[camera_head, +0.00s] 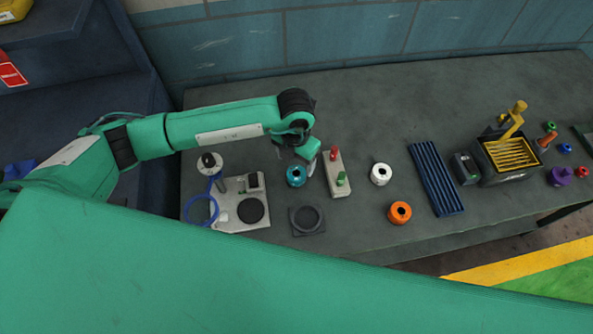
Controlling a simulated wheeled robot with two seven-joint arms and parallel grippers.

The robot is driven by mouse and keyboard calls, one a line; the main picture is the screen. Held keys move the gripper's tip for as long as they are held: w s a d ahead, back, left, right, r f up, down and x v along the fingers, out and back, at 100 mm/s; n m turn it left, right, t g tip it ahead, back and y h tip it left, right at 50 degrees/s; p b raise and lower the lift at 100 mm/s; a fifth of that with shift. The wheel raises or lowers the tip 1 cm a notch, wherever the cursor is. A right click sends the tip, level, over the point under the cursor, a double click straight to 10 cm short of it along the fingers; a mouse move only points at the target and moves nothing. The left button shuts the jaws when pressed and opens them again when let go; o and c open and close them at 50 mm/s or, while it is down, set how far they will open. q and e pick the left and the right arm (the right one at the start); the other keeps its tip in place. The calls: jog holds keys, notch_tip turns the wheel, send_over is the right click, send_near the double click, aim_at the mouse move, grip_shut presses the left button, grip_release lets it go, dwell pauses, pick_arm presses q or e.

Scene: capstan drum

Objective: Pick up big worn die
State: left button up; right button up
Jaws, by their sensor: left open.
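Several ring-shaped pieces with centre holes lie on the grey bench; no marking shows which is the big worn die. A teal ring (297,175) lies right by my left gripper (309,165). A white ring (380,173) and an orange ring (399,212) lie further right. My left gripper is open and points down between the teal ring and a pale block with a red and a green peg. Its fingertips are small and partly hidden by the wrist, so I cannot tell whether they touch the teal ring. My right gripper is out of view.
The pale block (335,165) stands close right of the gripper. A grey fixture (234,184) and a dark square holder (307,220) lie left and in front. A blue slatted rack (436,178) and a yellow-handled box (508,155) stand right. Bench between white ring and rack is free.

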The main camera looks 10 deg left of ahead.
aim_at(297, 172)
pick_arm(q)
jog(key=shift+f, duration=0.55)
jog(key=f+p, duration=0.3)
jog(key=shift+s+d+f, duration=0.2)
jog(key=shift+s+f, duration=0.1)
jog(key=shift+f, duration=0.75)
jog(key=c, duration=1.3)
jog(key=shift+w+r, duration=0.1)
jog(key=shift+c, duration=1)
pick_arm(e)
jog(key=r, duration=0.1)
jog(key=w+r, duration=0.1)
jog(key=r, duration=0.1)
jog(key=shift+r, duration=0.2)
